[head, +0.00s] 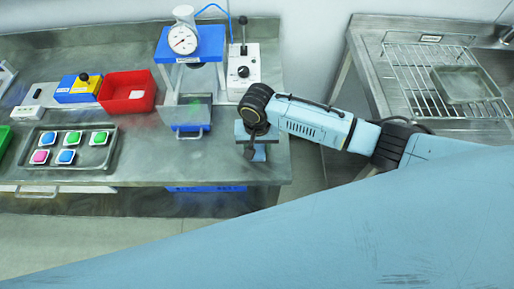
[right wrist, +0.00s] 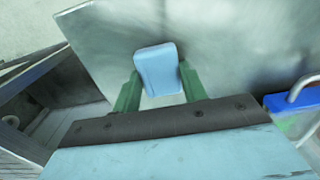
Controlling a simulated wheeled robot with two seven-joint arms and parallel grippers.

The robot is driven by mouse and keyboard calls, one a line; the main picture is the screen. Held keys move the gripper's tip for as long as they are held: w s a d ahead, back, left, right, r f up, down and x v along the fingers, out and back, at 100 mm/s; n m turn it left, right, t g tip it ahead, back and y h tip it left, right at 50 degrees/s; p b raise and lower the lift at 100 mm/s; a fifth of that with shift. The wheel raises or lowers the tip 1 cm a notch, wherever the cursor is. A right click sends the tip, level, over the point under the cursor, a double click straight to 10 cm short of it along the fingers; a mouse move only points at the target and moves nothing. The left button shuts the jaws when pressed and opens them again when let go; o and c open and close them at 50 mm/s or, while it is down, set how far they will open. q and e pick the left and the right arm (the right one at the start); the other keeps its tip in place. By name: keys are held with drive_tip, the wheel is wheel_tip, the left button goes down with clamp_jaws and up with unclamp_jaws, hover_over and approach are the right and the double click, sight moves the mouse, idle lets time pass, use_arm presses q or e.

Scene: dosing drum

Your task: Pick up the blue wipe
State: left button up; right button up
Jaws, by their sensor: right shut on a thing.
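The blue wipe (right wrist: 158,69) is a light blue rounded block. In the right wrist view it sits between the two green fingers of my right gripper (right wrist: 160,88), which is shut on it. In the head view my right gripper (head: 254,143) is at the right end of the bench, near its front corner. A light blue patch of the wipe (head: 259,153) shows below the wrist there, and the fingers are mostly hidden. I cannot tell whether the wipe touches the bench top. My left gripper is not in view.
On the bench (head: 140,205) stand a blue press with a dial gauge (head: 183,40), a white control box (head: 243,75), a red bin (head: 127,92) and a tray (head: 97,165) with several coloured pieces. A sink counter with a wire rack (head: 410,75) stands at the right, across a gap.

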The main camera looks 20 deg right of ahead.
sight(257, 149)
drive_tip(key=shift+r, duration=0.15)
wheel_tip(257, 149, up, 10)
drive_tip(key=p, duration=0.1)
idle(0.3)
